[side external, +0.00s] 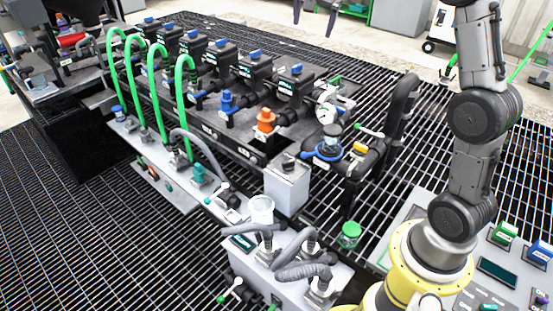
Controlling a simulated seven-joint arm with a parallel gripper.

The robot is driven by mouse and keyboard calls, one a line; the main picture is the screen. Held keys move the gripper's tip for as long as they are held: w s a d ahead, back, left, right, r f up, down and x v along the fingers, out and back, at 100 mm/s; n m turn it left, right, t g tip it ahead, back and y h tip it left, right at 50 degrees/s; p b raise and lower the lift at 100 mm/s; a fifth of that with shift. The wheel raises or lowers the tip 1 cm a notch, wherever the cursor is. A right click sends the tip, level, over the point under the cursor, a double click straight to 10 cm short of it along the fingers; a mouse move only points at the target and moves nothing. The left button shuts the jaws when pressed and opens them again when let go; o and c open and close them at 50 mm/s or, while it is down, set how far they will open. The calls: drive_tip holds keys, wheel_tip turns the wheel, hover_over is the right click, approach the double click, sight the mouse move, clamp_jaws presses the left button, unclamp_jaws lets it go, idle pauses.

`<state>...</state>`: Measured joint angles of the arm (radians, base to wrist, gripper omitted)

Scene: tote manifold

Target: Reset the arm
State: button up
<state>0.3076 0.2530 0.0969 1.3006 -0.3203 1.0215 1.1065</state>
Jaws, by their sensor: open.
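My gripper (315,14) shows only at the top edge of the side external view, as two dark fingertips spread apart with nothing between them. It is open and appears to hang above the black grating, away from the manifold. The rest of the gripper is cut off by the frame. My grey arm rises on the right from a yellow base and leaves the top of the picture.
A manifold bench (270,135) carries several black valve blocks, a blue fitting (227,102), an orange fitting (265,121) and a gauge (326,113). Green hoses (186,110) arch in front. A pump box (290,270) and control panel (497,272) stand near my base. Open grating (400,62) lies behind.

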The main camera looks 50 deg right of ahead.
drive_tip(key=s+a+r+n+t+y, duration=0.3)
drive_tip(key=s+a+n, duration=0.4)
drive_tip(key=s+a, duration=1.05)
drive_tip(key=s+a+f+n+g+y, duration=0.1)
drive_tip(key=s+a+f+n, duration=0.3)
drive_tip(key=s+f+n, duration=0.4)
drive_tip(key=s+f, duration=0.4)
drive_tip(key=s, duration=0.2)
drive_tip(key=shift+s+g+y, duration=0.3)
drive_tip(key=shift+s+y, duration=0.05)
drive_tip(key=shift+y, duration=0.05)
